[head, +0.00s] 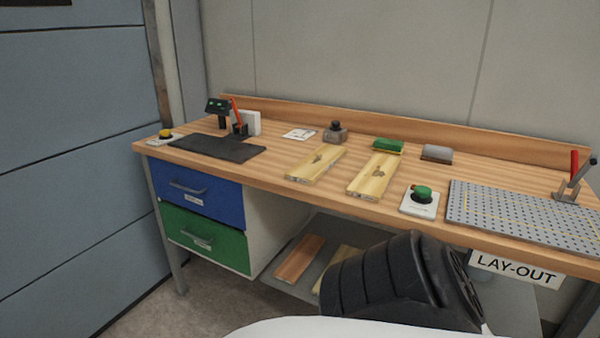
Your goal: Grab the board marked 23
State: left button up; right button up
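Two pale wooden boards lie on the bench top, side by side and slightly apart. The left board (316,164) and the right board (373,176) each have a dark mark on the upper face. Small marks on their near ends are too small to read, so I cannot tell which one is marked 23. On the shelf under the bench lie a browner board (299,258) and a paler board (328,270), the paler one partly hidden. Neither of my grippers is in view.
The wooden bench (278,146) holds a dark mat (216,147), a grey-black block (335,132), a green brush-like block (388,146), a grey block (437,153), a green button box (421,200) and a perforated metal plate (525,217). Blue (198,193) and green (205,237) drawers hang at left.

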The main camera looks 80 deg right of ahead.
aim_at(310, 169)
jog(key=u, duration=0.05)
jog(key=k, duration=1.5)
jog(key=z, duration=2.05)
jog(key=i, duration=0.5)
jog(key=z, duration=0.05)
